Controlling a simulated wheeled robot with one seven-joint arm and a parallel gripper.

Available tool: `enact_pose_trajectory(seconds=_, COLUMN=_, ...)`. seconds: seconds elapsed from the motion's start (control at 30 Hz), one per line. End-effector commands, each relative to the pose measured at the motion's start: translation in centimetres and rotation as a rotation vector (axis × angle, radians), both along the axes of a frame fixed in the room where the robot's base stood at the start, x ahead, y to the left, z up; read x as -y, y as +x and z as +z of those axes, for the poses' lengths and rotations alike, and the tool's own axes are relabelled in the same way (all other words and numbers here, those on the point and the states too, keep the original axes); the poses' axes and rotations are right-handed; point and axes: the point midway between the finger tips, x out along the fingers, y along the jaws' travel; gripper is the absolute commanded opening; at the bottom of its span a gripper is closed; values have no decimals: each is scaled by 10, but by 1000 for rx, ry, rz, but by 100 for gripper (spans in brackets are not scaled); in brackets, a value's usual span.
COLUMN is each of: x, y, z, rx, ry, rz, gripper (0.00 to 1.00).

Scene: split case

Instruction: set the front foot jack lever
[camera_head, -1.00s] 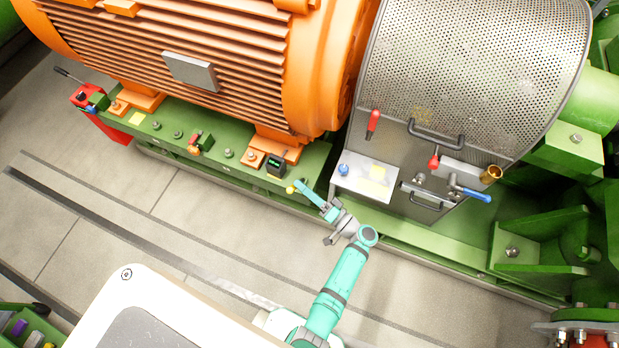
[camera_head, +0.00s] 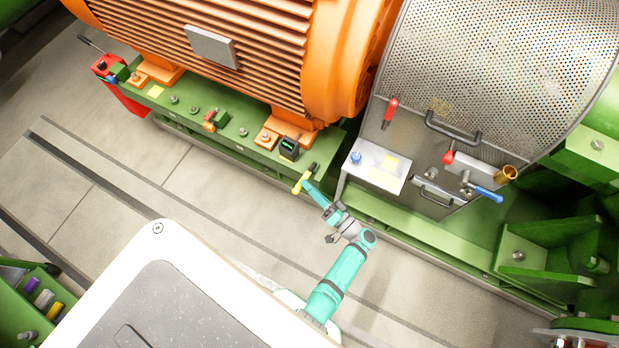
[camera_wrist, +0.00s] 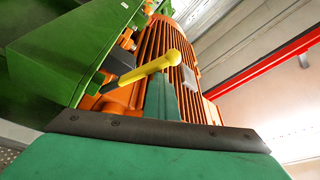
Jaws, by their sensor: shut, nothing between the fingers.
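The front foot jack lever is a yellow bar with a rounded end (camera_head: 301,184), at the front edge of the green motor base below the motor's right foot. It sticks out from the base toward the floor. My gripper (camera_head: 308,187) is shut and empty, its teal tip at the lever's right side. In the wrist view, the yellow lever (camera_wrist: 152,68) slants up to the right across the top of my teal finger (camera_wrist: 162,98). I cannot tell whether finger and lever touch.
A black box with a green display (camera_head: 289,148) stands by the motor foot. A white panel with a blue knob (camera_head: 356,157) is to the right, beside the perforated guard (camera_head: 460,70) with its red and blue handles. The floor (camera_head: 130,180) before the base is clear.

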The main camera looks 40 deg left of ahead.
Motion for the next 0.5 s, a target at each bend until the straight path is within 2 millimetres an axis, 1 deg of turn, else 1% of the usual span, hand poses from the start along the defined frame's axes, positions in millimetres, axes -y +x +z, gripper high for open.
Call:
enact_pose_trajectory(seconds=0.03, x=0, y=-6, z=-7, rx=-14, ry=-8, rz=4, gripper=0)
enact_pose_trajectory(seconds=0.4, x=0, y=-8, z=-10, rx=-21, ry=-11, rz=3, gripper=0)
enact_pose_trajectory(seconds=0.5, x=2, y=-8, z=-11, rx=-21, ry=-10, rz=2, gripper=0)
